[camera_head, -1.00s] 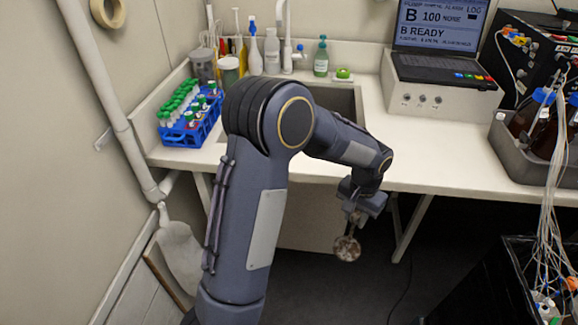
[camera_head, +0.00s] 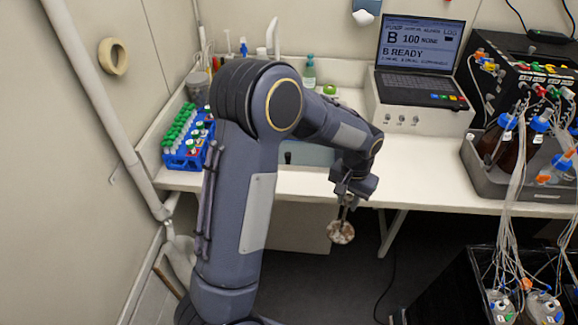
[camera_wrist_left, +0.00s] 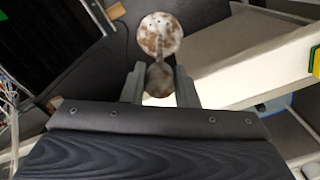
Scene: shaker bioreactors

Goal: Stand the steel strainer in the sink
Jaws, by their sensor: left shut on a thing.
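My left gripper (camera_head: 349,198) is shut on the steel strainer (camera_head: 341,232), a small round piece with brownish stains. The strainer hangs below the fingers, in front of the bench's front edge and above the dark floor. In the left wrist view, the strainer (camera_wrist_left: 160,37) shows its round face beyond the fingers (camera_wrist_left: 160,85), which grip its narrower part. The sink (camera_head: 304,153) is set in the white bench, behind and left of the gripper; my left arm hides much of it. My right gripper does not show.
A blue rack of green-capped tubes (camera_head: 186,137) stands left of the sink. A green-capped bottle (camera_head: 309,72) stands behind it. A laptop (camera_head: 419,62) sits on a white box at the right. A grey tray (camera_head: 480,172) with bottles is farther right.

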